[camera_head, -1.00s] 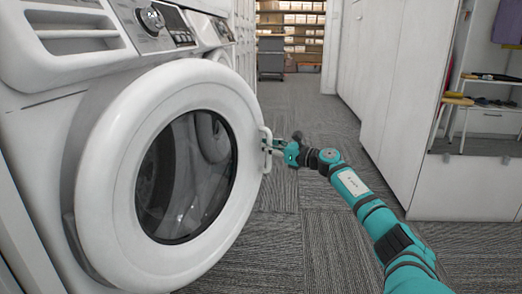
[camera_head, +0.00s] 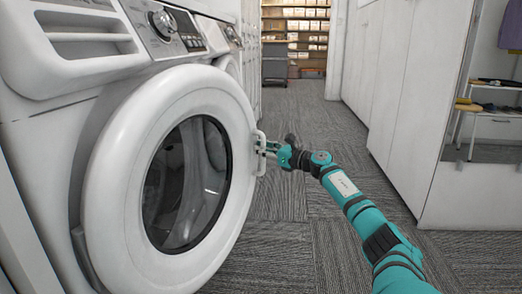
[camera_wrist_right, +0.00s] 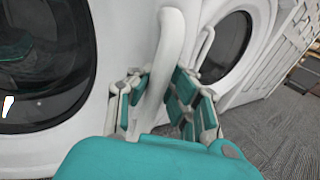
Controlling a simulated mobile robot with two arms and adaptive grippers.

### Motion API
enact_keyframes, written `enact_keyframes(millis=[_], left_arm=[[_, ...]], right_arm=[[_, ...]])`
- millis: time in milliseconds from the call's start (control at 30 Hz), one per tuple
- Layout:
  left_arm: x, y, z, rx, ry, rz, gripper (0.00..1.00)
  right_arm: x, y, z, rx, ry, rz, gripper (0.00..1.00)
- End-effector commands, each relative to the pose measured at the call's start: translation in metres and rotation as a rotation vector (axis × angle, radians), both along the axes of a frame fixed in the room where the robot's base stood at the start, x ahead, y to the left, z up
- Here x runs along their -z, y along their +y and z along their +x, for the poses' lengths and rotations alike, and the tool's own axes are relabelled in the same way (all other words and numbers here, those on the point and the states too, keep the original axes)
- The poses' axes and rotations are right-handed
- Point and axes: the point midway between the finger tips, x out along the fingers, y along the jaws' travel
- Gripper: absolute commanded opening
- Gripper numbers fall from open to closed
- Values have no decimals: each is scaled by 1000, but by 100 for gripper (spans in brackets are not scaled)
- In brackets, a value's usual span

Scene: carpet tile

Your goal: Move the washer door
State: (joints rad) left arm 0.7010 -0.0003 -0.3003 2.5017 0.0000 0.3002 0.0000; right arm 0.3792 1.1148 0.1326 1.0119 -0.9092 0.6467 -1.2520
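The white round washer door (camera_head: 110,215), with a dark glass window (camera_head: 188,185), fills the left half of the head view. It stands out in front of the washer body; how far it is open I cannot tell. Its white curved handle (camera_head: 260,158) is on the right rim and also shows in the right wrist view (camera_wrist_right: 166,60). My right gripper (camera_head: 267,150) is at this handle. In the right wrist view its fingers (camera_wrist_right: 160,90) lie on both sides of the handle and appear closed on it. My left gripper is not in view.
The washer's control panel (camera_head: 170,30) is above the door. A second washer (camera_head: 228,62) stands just beyond. Carpet floor (camera_head: 300,110) between is clear, leading to shelves (camera_head: 300,40).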

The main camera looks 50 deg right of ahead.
Motion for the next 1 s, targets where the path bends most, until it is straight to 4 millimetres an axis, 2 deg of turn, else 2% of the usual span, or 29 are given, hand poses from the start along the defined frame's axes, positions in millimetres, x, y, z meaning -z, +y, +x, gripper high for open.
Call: enact_keyframes(millis=[33, 100, 467, 667, 1000], left_arm=[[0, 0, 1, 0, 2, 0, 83], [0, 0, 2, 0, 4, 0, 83], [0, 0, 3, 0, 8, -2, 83], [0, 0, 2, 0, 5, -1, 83], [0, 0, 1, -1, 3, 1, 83]], right_arm=[[0, 0, 0, -1, 0, -1, 19], [0, 1, 0, -2, 1, -1, 27], [2, 2, -3, -7, 3, -2, 27], [3, 1, -19, -7, 7, -4, 27], [4, -2, -62, -7, 7, -1, 27]])
